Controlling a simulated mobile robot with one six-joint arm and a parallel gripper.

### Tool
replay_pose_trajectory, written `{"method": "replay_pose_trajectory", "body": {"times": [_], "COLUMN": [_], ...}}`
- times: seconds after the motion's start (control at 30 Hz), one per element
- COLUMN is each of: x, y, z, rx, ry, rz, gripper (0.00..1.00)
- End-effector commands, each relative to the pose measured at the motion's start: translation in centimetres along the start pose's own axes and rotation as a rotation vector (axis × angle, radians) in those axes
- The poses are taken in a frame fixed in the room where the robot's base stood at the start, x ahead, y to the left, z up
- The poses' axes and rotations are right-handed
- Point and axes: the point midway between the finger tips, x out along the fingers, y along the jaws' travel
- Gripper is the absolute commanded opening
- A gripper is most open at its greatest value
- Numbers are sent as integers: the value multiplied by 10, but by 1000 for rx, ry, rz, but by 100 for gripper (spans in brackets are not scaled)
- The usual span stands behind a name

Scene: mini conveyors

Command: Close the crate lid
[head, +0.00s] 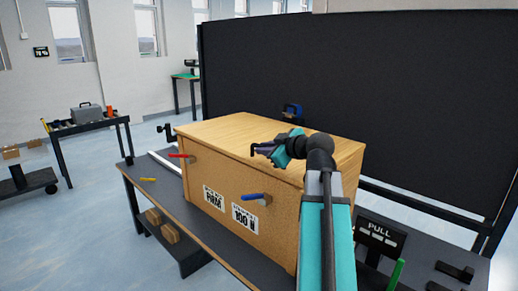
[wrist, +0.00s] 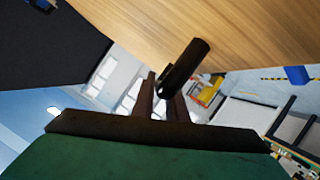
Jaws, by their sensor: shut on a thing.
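The wooden crate (head: 270,225) stands on a dark bench, with labels on its front. Its lid (head: 235,130) lies flat across the top, with no clear gap visible at the front edge. A red latch handle (head: 180,155) and a blue latch handle (head: 250,197) stick out from the front. My gripper (head: 256,150) is at the lid's front edge, between the two latches. In the wrist view my gripper (wrist: 166,108) is shut on a black bar-like handle (wrist: 186,64) beside the lid's wood (wrist: 240,30). The exact contact is partly hidden.
The dark bench (head: 150,200) has a small yellow item (head: 148,180) at its left. A black partition (head: 360,90) stands behind the crate. A PULL sign (head: 380,235) is at the right. A side table with a grey toolbox (head: 87,112) stands at far left.

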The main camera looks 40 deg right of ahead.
Motion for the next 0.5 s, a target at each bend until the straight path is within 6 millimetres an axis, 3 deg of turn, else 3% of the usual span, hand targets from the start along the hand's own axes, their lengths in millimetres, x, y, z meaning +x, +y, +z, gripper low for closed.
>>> {"method": "replay_pose_trajectory", "body": {"times": [0.1,0.5], "x": [3,10], "y": [-2,-9], "z": [14,18], "rx": [-2,1], "ry": [-14,-17], "rz": [7,1], "gripper": [0,0]}}
